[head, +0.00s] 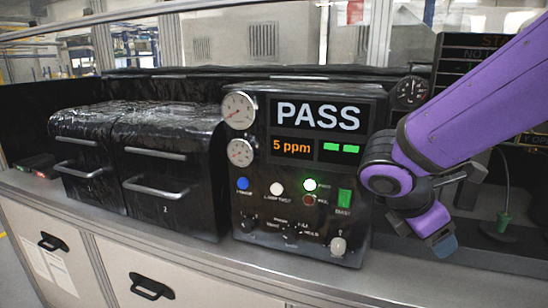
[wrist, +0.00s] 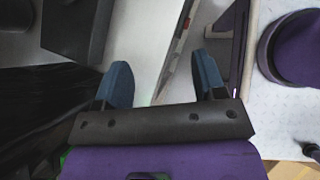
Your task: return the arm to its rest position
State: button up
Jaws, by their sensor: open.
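My purple arm reaches in from the right in the head view and bends down at the wrist. My gripper (head: 443,243) hangs just right of the black test panel (head: 262,180), above the counter's front edge. In the wrist view my gripper (wrist: 162,78) shows two blue fingertips spread wide, with nothing between them. The panel's display (head: 318,115) reads PASS, with 5 ppm and green bars below it. The arm's upper links run out of the head view.
Two black chambers with bar handles (head: 150,189) stand left of the panel. A dark sign board (head: 470,50) and a thin stand with a green base (head: 503,218) are behind my arm. The grey counter (head: 400,262) is bare along its front. Drawers (head: 130,270) lie below.

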jog(key=s+d+r+m+t+y, duration=0.3)
jog(key=s+r+m+y, duration=0.4)
jog(key=m, duration=1.2)
jog(key=shift+s+r+t+y, duration=0.35)
jog(key=shift+s+r, duration=0.8)
jog(key=shift+s, duration=0.65)
jog(key=shift+d, duration=0.1)
